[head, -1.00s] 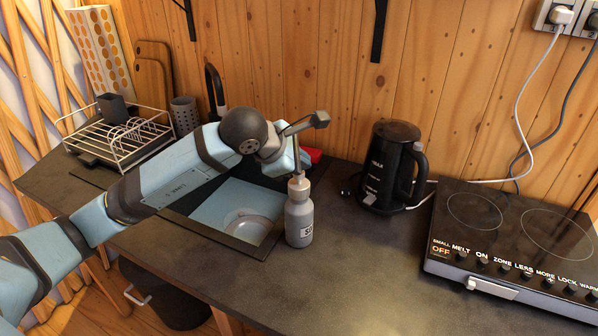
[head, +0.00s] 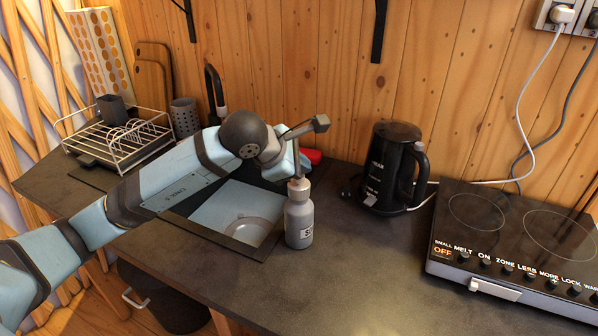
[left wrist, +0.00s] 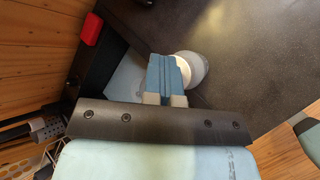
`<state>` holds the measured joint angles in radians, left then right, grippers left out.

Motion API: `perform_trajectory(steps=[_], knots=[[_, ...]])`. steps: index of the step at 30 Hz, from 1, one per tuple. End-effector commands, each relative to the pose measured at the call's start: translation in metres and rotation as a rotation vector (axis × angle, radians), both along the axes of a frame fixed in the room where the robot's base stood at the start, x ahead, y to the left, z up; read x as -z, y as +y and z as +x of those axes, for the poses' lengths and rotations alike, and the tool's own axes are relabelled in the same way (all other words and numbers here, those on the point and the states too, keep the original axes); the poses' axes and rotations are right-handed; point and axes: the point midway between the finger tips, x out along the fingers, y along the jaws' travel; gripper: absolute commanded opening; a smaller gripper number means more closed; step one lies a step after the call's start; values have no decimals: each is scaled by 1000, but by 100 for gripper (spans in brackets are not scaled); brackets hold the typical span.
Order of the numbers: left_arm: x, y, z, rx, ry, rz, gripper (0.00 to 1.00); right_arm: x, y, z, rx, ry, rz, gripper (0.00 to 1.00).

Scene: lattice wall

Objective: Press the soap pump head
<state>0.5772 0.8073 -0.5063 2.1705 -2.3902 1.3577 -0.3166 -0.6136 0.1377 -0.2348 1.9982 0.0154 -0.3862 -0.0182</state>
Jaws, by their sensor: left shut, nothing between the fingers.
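In the left wrist view the blue fingers (left wrist: 168,78) are closed together and overlap the bottle's round pale top (left wrist: 192,70). The pump head is mostly hidden behind the fingers, and I cannot tell whether they touch it. My right gripper is not in view.
The sink (head: 238,214) lies left of the bottle, with a black faucet (head: 214,88) behind. A black kettle (head: 392,168) and a cooktop (head: 515,250) stand to the right. A red object (head: 313,157) lies behind the gripper. The counter in front of the kettle is clear.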

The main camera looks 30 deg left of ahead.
Motion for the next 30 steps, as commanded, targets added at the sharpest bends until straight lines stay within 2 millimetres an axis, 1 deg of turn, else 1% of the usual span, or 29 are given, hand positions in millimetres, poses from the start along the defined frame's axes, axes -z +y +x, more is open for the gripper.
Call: perform_trajectory(steps=[11, 23, 30], knots=[[0, 0, 0, 0, 3, 1, 0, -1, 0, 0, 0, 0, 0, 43], [-23, 0, 0, 1, 1, 0, 0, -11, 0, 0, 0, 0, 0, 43], [-24, 0, 0, 0, 1, 1, 0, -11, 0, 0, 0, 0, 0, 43]])
